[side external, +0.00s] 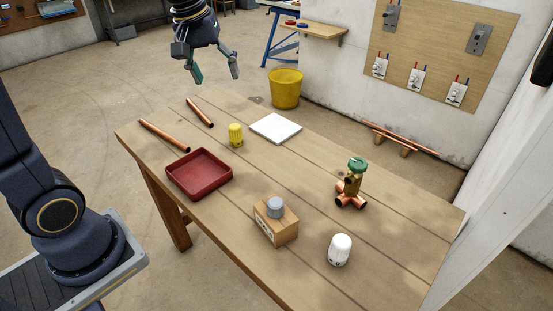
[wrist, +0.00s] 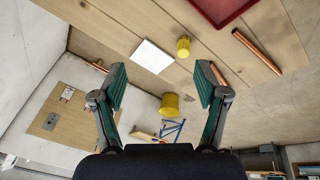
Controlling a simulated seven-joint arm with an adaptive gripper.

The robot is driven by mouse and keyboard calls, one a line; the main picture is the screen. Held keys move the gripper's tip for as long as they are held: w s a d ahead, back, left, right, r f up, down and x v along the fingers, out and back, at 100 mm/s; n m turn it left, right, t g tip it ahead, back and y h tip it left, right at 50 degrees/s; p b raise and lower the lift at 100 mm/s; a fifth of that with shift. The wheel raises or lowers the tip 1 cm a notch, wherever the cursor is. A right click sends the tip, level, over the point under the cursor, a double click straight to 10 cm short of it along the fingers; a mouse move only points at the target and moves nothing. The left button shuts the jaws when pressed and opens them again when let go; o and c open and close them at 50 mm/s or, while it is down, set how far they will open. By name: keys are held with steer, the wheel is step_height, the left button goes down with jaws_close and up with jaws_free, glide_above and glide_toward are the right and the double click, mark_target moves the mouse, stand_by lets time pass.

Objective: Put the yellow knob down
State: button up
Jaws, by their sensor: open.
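The yellow knob (side external: 235,135) stands on the wooden table near its far left part, between the red tray and the white square plate. It also shows in the wrist view (wrist: 184,46), at upper middle, apart from my fingers. My gripper (side external: 213,74) is raised well above the far end of the table, with its fingers spread and nothing between them. In the wrist view my gripper (wrist: 163,90) is likewise open and empty.
On the table (side external: 340,180) are a red tray (side external: 199,190), a white plate (side external: 275,128), copper pipes (side external: 164,135), a cardboard box (side external: 275,229) with a grey knob (side external: 275,207), a white knob (side external: 340,249) and a green-topped copper valve (side external: 351,187). A yellow bucket (side external: 286,88) stands on the floor behind.

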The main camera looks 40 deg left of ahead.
steer(key=s+d+f+m+t, duration=0.1)
steer(key=s+d+m, duration=0.2)
steer(key=s, duration=0.5)
steer(key=s+d+m+t, duration=0.1)
steer(key=s+d+m, duration=0.2)
steer(key=s+m, duration=0.2)
steer(key=s, duration=0.3)
steer(key=shift+s+d+f, duration=0.25)
steer(key=shift+s+f, duration=0.05)
steer(key=shift+f, duration=0.05)
